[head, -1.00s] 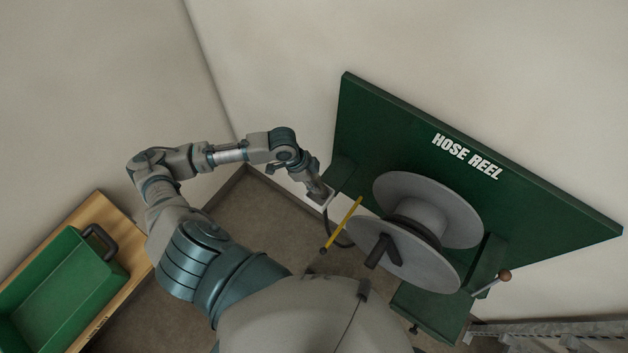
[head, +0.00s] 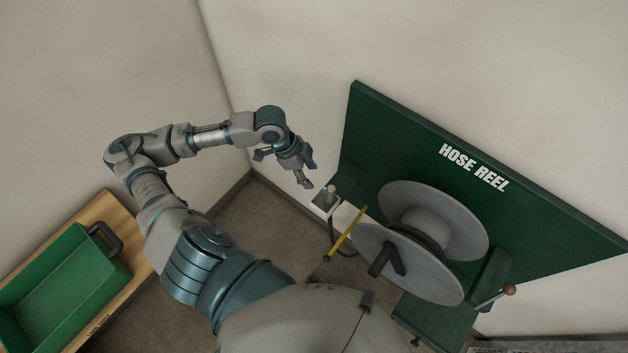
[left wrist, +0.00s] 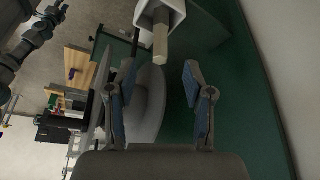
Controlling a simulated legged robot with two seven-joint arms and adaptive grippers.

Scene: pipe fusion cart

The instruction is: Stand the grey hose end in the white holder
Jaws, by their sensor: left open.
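The white holder (head: 321,203) is at the left end of the green hose reel board. The grey hose end (head: 331,191) stands in it, its tip sticking out. In the left wrist view the white holder (left wrist: 177,14) is at the top, with the hose end (left wrist: 160,42) pointing out of it. My left gripper (head: 309,174) is open and empty, apart from the hose end, up and left of the holder. Its spread fingers (left wrist: 150,82) also show in the left wrist view, with nothing between them. My right gripper cannot be made out clearly.
The grey reel (head: 430,245) is on the green board (head: 400,135), right of the holder. A yellow bar (head: 347,233) and dark hose are close below the holder. A green tray (head: 62,290) sits on a wooden top at left. Floor shows between.

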